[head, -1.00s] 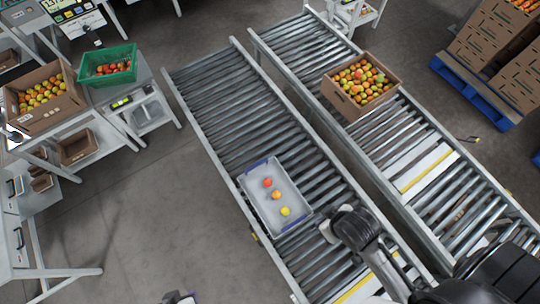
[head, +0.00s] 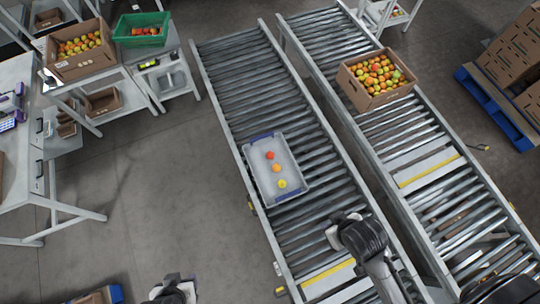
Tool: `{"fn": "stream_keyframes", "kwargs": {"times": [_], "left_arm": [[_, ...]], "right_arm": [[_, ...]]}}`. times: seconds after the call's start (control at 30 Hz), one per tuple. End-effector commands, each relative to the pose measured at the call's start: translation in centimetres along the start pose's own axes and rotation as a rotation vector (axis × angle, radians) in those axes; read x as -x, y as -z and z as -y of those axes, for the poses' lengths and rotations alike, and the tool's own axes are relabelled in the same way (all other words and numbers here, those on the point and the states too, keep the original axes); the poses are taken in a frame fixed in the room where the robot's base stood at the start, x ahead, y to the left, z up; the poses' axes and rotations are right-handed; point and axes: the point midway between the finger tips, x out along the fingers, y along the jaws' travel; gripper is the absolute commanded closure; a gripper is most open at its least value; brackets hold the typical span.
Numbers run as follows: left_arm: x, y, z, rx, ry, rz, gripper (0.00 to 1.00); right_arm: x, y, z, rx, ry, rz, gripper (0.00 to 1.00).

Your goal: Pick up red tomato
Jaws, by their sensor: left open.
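The red tomato (head: 270,155) lies in a shallow grey tray (head: 296,150) with blue end edges, on the left roller conveyor. An orange tomato (head: 276,168) and a yellow tomato (head: 282,184) lie below it in a line. My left gripper (head: 165,288) is at the bottom edge, over the floor, well below and left of the tray; it is open, partly cut off. My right gripper (head: 336,232) is over the left conveyor, below and right of the tray and apart from it; its fingers are mostly hidden by its wrist.
A cardboard box of tomatoes (head: 350,90) stands on the right conveyor (head: 420,150). Another tomato box (head: 80,68) and a green crate (head: 140,40) stand on benches at upper left. Boxes on a blue pallet (head: 490,105) are at right.

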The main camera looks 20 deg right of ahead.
Motion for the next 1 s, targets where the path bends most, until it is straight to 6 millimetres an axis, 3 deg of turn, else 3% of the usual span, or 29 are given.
{"fn": "stream_keyframes", "kwargs": {"times": [0.43, 0.8, 1.0], "left_arm": [[-0.01, -0.12, -0.21, 0.006, -0.005, 0.003, 0.50], [-0.01, -0.15, -0.19, 0.005, -0.005, 0.004, 0.16], [-0.13, -0.25, -0.01, -0.002, 0.000, 0.006, 0.16]], "right_arm": [[-0.02, -0.15, -0.24, 0.008, -0.006, 0.003, 0.57], [-0.03, -0.24, -0.26, 0.009, -0.007, 0.006, 0.57], [-0.11, -0.25, -0.15, 0.006, -0.004, 0.005, 0.57]]}}
